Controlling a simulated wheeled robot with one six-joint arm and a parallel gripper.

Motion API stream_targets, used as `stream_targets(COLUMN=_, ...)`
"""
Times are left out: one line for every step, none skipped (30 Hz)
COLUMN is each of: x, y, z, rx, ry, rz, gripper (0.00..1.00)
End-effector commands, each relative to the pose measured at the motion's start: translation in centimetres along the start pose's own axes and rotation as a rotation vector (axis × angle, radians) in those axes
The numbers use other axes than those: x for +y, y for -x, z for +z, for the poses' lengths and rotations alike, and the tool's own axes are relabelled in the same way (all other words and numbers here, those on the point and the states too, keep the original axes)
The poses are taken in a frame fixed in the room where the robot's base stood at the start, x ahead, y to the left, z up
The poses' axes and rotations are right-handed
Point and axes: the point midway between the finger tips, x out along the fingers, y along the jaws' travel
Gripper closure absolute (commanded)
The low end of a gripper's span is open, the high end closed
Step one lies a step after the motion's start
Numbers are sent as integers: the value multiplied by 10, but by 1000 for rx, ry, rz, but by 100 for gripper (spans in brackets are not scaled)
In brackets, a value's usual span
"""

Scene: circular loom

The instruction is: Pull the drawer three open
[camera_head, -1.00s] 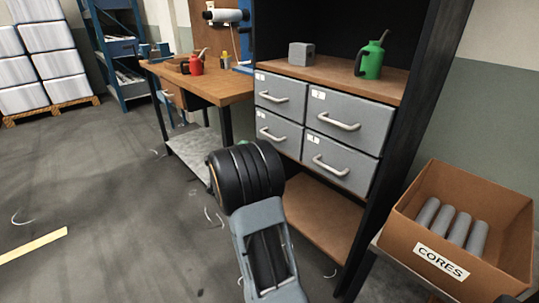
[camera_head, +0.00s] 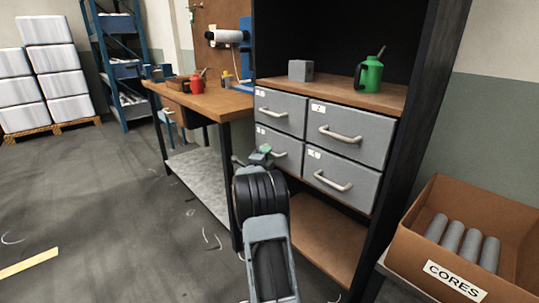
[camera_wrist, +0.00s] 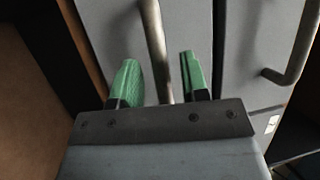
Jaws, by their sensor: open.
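Drawer three, apparently the lower-left grey drawer (camera_head: 291,141), sits in the cabinet and looks shut; its label is too small to read. Its pale bar handle (camera_head: 284,152) is partly hidden by my gripper. My gripper (camera_head: 260,156) is at the left part of this drawer front. In the wrist view, my gripper (camera_wrist: 160,75) is open, with its two green fingers on either side of a metal handle (camera_wrist: 154,35). The bar runs between the fingers, with a gap visible on each side. A grey drawer front (camera_wrist: 115,35) lies behind it.
The other drawers, upper left (camera_head: 279,104), upper right (camera_head: 365,132) and lower right (camera_head: 347,180), look shut. A green oil can (camera_head: 372,75) and grey block (camera_head: 300,70) stand above. A workbench (camera_head: 215,103) is left; a cores box (camera_head: 425,240) is right.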

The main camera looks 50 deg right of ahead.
Motion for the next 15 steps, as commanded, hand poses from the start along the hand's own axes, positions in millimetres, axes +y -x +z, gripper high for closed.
stream_targets(x=0, y=-5, z=0, rx=1, ry=-1, rz=-1, gripper=59)
stream_targets(x=0, y=-7, z=0, rx=1, ry=-1, rz=-1, gripper=59)
stream_targets(x=0, y=-10, z=0, rx=1, ry=-1, rz=-1, gripper=59)
stream_targets(x=0, y=-12, z=0, rx=1, ry=-1, rz=-1, gripper=59)
stream_targets(x=0, y=-13, z=0, rx=1, ry=-1, rz=0, gripper=59)
stream_targets(x=0, y=-14, z=0, rx=0, ry=0, rz=1, gripper=59)
stream_targets(x=0, y=-15, z=0, rx=0, ry=0, rz=0, gripper=59)
stream_targets(x=0, y=-16, z=0, rx=0, ry=0, rz=0, gripper=59)
stream_targets(x=0, y=-16, z=0, rx=0, ry=0, rz=0, gripper=59)
stream_targets(x=0, y=-16, z=0, rx=0, ry=0, rz=0, gripper=59)
stream_targets(x=0, y=-16, z=0, rx=0, ry=0, rz=0, gripper=59)
stream_targets(x=0, y=-16, z=0, rx=0, ry=0, rz=0, gripper=59)
stream_targets(x=0, y=-16, z=0, rx=0, ry=0, rz=0, gripper=59)
stream_targets(x=0, y=-16, z=0, rx=0, ry=0, rz=0, gripper=59)
stream_targets(x=0, y=-16, z=0, rx=0, ry=0, rz=0, gripper=59)
